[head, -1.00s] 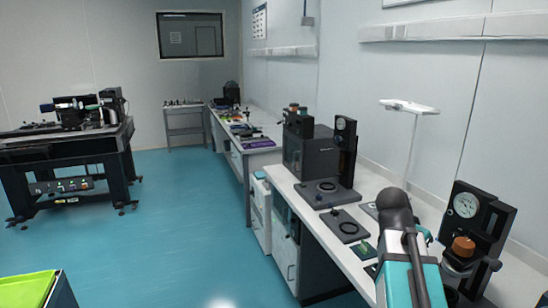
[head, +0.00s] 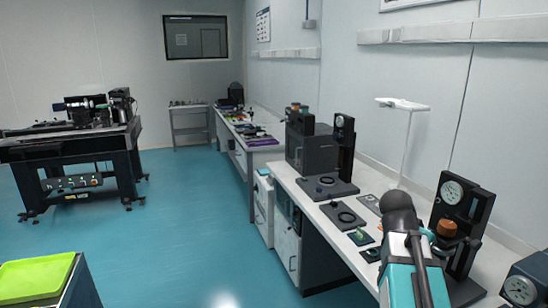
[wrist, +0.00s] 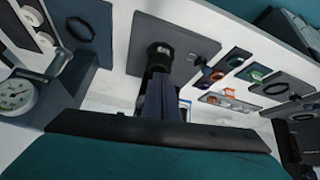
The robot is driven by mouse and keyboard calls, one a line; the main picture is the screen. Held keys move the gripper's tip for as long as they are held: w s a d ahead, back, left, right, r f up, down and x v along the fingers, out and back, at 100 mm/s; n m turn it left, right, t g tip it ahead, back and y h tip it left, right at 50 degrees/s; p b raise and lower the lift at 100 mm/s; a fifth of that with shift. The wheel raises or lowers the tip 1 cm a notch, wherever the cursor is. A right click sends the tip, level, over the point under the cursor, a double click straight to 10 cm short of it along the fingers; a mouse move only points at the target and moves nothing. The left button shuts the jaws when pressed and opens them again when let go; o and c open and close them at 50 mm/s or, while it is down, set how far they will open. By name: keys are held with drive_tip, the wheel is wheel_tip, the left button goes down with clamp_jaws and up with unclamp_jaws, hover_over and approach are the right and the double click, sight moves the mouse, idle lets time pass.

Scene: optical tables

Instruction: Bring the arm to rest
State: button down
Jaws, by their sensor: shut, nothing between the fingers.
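My arm shows at the lower right of the head view as a teal link (head: 402,283) with a black rounded joint (head: 398,211). It stands over or in front of the right-hand bench (head: 312,216), and the gripper itself is out of sight there. In the wrist view my gripper (wrist: 160,52) is a narrow dark shape above my teal wrist, shut and empty. It lies in front of a grey plate (wrist: 198,44) on the white benchtop; whether it touches the plate I cannot tell.
Gauge stands (head: 456,208) and a second gauge (head: 520,290) stand close to my arm at right. A white lamp-like stand (head: 403,104) rises behind. A black optical table (head: 70,150) is at left, a green tray (head: 36,277) at lower left. The blue floor (head: 190,225) between is clear.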

drive_tip(key=a+f+n+y, duration=0.1)
drive_tip(key=a+f+n, duration=0.1)
drive_tip(key=a+f, duration=0.35)
drive_tip(key=a+f+n+g+y, duration=0.1)
drive_tip(key=a+f+n, duration=0.2)
drive_tip(key=f, duration=0.6)
drive_tip(key=a+f+n+y, duration=0.1)
drive_tip(key=a+f+n, duration=0.1)
drive_tip(key=a+f, duration=0.35)
drive_tip(key=s+a+f+n+g+y, duration=0.15)
drive_tip(key=s+a+f, duration=0.3)
drive_tip(key=f, duration=0.55)
drive_tip(key=s+a+f+n+g+y, duration=0.1)
drive_tip(key=s+a+f+n+y, duration=0.25)
drive_tip(key=f, duration=0.65)
drive_tip(key=s+f+g, duration=0.1)
drive_tip(key=s+f, duration=0.4)
drive_tip(key=s, duration=0.3)
drive_tip(key=s+f+g+h, duration=0.1)
drive_tip(key=s+f+g, duration=0.1)
drive_tip(key=s+f, duration=0.4)
drive_tip(key=s+a+f+g, duration=0.1)
drive_tip(key=s+f+g, duration=0.1)
drive_tip(key=s+f, duration=0.4)
drive_tip(key=s, duration=0.5)
drive_tip(key=shift+s+h, duration=0.35)
drive_tip(key=shift+h, duration=0.05)
